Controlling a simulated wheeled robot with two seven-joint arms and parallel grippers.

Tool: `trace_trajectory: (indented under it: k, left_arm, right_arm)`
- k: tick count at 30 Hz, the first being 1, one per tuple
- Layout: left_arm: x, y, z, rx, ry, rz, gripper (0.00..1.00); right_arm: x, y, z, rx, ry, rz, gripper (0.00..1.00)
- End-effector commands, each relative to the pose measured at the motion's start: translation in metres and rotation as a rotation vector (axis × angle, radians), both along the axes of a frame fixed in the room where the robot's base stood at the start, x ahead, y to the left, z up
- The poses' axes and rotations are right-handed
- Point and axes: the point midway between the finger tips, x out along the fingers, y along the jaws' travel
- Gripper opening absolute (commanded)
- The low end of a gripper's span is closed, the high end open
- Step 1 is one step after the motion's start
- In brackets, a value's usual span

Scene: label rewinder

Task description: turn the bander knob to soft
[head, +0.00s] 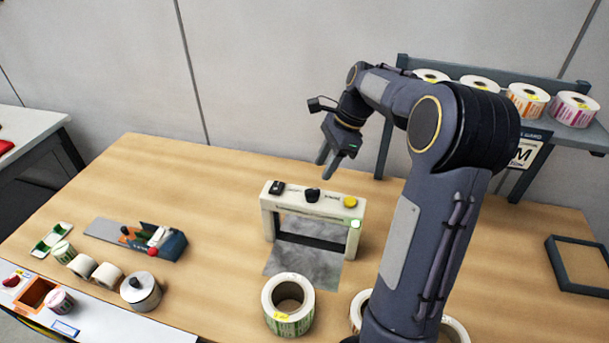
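The bander (268,222) is a cream arch on the wooden table with a dark grey sheet under it. Its black knob (312,195) sits at the middle of the top face, between a black switch (277,187) and a yellow button (350,202). Small print beside the knob is too small to read, so its setting cannot be told. My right gripper (327,167) points down above and behind the knob, apart from it. Its two fingers show a gap with nothing between them. My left gripper is out of view.
A label roll (289,304) stands in front of the bander, with more rolls partly behind my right arm. A grey-blue tool (170,243) and a round metal pot (140,291) lie left. A rack (490,80) of rolls stands back right.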

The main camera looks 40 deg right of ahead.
Motion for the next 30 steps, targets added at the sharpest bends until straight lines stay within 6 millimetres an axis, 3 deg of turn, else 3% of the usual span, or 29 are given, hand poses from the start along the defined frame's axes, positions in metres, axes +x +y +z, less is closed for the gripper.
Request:
trace_trajectory:
  k: [15, 25, 30]
  left_arm:
    - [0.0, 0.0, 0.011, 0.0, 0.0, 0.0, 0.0]
    - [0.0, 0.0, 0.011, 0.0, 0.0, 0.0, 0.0]
    - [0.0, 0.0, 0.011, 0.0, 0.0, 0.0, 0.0]
  right_arm:
    - [0.01, 0.025, -0.064, 0.001, 0.004, -0.002, 0.37]
    - [0.011, 0.026, -0.069, -0.001, 0.001, -0.003, 0.37]
    - [0.011, 0.026, -0.068, -0.001, 0.001, -0.003, 0.16]
